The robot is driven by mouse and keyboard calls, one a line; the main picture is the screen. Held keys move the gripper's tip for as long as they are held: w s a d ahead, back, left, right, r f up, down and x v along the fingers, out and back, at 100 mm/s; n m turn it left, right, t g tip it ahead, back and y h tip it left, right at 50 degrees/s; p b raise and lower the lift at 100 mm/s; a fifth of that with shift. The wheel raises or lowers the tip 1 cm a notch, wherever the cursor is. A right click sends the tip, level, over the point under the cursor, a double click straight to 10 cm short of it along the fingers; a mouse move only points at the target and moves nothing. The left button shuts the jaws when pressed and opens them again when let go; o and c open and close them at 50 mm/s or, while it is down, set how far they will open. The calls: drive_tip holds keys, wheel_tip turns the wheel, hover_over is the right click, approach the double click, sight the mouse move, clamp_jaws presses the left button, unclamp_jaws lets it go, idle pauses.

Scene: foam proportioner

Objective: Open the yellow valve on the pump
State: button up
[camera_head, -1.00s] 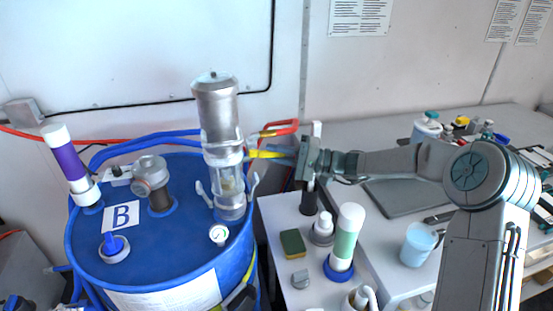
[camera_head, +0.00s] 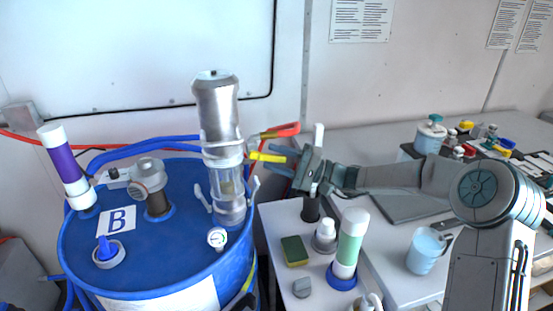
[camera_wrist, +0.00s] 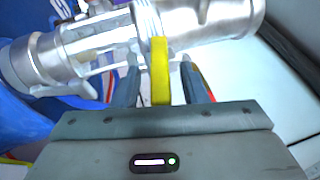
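The pump (camera_head: 219,120) is a silver cylinder with a clear lower section, standing upright on the blue drum. Its yellow valve handle (camera_head: 266,157) sticks out to the right from the pump's middle, below a red handle. My gripper (camera_head: 281,159) is to the right of the pump at the handle's outer end. In the wrist view, the yellow handle (camera_wrist: 160,70) lies between the two fingers of my gripper (camera_wrist: 161,83), with a gap on each side. The gripper is open. The pump body (camera_wrist: 95,50) lies just beyond the fingertips.
A blue drum (camera_head: 130,262) marked B carries the pump, a purple-and-white tube (camera_head: 64,168) and a grey fitting (camera_head: 150,185). Right of it, a white bench (camera_head: 272,225) holds a sponge (camera_head: 295,251), a green-and-white bottle (camera_head: 350,240) and a blue cup (camera_head: 425,250).

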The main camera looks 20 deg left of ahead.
drive_tip(key=b+v, duration=0.3)
drive_tip(key=v, duration=1)
drive_tip(key=shift+d, duration=0.4)
drive_tip(key=shift+w+f, duration=0.1)
